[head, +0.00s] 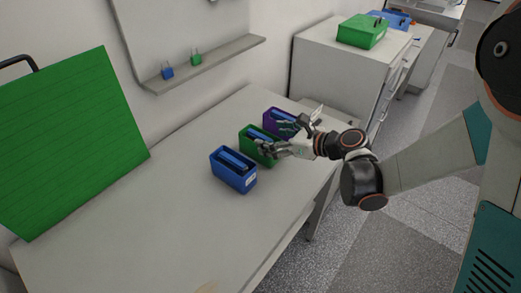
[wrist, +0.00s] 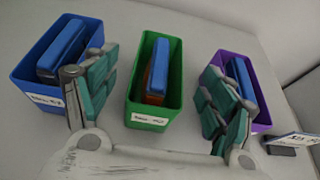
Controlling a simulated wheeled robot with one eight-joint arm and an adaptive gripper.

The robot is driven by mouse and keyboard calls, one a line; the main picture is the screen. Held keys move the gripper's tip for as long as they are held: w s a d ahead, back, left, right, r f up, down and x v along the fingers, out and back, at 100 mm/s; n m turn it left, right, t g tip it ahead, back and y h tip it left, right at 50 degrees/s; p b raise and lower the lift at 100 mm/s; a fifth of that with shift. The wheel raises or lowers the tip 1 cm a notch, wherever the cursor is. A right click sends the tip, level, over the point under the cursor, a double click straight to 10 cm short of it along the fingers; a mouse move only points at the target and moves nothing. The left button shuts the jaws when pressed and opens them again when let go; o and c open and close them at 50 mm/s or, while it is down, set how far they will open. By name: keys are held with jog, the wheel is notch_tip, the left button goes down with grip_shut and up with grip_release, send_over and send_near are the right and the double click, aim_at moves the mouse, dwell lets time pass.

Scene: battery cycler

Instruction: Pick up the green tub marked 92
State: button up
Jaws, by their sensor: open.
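The green tub (head: 259,146) stands upright on the grey table between a blue tub and a purple tub. In the wrist view the green tub (wrist: 133,105) is in the middle, with a white label on its near face, too blurred to read surely. Blue and reddish items lie inside it. My gripper (head: 275,138) is open and empty by the green tub. In the wrist view its padded fingers (wrist: 158,68) are spread, one to each side of the green tub, with no visible grip on it. The gripper partly hides the tub in the head view.
The blue tub (head: 233,171) stands close on one side, the purple tub (head: 272,118) on the other, each near a finger in the wrist view. A small dark block with a label (wrist: 288,144) lies at right. The table front (head: 180,225) is clear.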

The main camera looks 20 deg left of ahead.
aim_at(265, 138)
jog(key=shift+f+b+x, duration=0.15)
jog(key=shift+b+x, duration=0.4)
jog(key=shift+x, duration=1)
jog(key=shift+f+b+x, duration=0.2)
jog(key=shift+b+x, duration=0.35)
jog(key=shift+x, duration=0.95)
jog(key=shift+d+r, duration=0.1)
jog(key=shift+d, duration=0.1)
jog(key=c, duration=1.4)
jog(key=shift+r, duration=0.1)
